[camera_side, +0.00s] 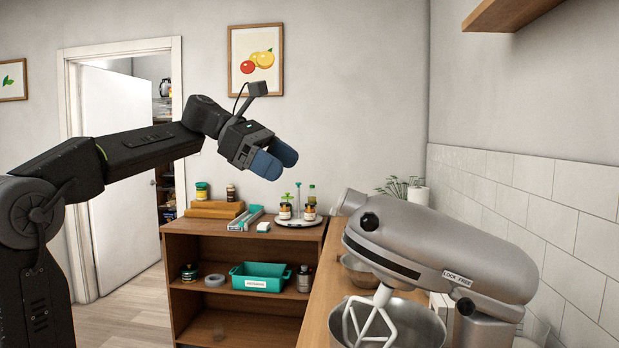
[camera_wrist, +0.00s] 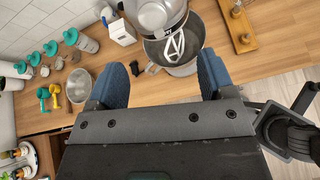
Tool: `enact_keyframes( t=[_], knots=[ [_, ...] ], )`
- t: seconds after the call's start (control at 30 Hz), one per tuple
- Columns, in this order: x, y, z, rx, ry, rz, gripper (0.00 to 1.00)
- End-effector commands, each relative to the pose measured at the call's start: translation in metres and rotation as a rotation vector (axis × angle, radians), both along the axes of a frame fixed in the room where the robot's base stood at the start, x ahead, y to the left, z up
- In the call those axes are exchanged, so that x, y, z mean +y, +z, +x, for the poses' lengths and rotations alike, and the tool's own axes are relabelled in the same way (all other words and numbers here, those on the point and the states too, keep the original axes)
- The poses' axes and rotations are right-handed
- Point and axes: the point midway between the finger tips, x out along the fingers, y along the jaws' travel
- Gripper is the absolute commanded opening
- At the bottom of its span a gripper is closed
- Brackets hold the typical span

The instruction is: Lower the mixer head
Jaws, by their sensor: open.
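A grey stand mixer stands on the wooden counter at the right of the side view. Its mixer head (camera_side: 440,252) is tilted up, with the front end raised, and bears a "LOCK FREE" label. A white beater (camera_side: 372,322) hangs from the head into a metal bowl (camera_side: 418,332). In the wrist view the mixer head (camera_wrist: 158,14) is at the top, with the beater (camera_wrist: 176,44) over the bowl (camera_wrist: 186,66). My gripper (camera_side: 276,160) has blue fingers and is open and empty in the air, left of and above the head, apart from it. It also shows in the wrist view (camera_wrist: 162,82).
A low wooden shelf (camera_side: 240,258) with jars and a teal bin (camera_side: 262,277) stands behind. A second metal bowl (camera_side: 358,270) sits behind the mixer. A wall shelf (camera_side: 510,12) hangs upper right. The air between my gripper and the mixer head is clear.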

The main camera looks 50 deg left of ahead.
Motion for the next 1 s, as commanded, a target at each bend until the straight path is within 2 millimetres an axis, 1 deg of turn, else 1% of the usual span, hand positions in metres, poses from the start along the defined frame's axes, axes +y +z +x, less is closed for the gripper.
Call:
enact_keyframes(
  t=[0.03, 0.1, 0.3, 0.43, 0.53, 0.67, 1.0],
  knots=[
    [0.003, -0.012, 0.0, -0.019, -0.027, -0.059, 0.76],
    [0.008, -0.025, -0.002, -0.079, -0.061, -0.146, 0.76],
    [0.027, -0.056, -0.008, -0.266, -0.06, -0.341, 0.76],
    [0.035, -0.066, -0.011, -0.342, -0.035, -0.395, 0.76],
    [0.034, -0.068, -0.01, -0.362, -0.028, -0.406, 0.76],
    [0.023, -0.068, 0.0, -0.362, -0.031, -0.404, 0.76],
    [-0.03, -0.068, 0.044, -0.359, -0.034, -0.405, 0.76]
  ],
)
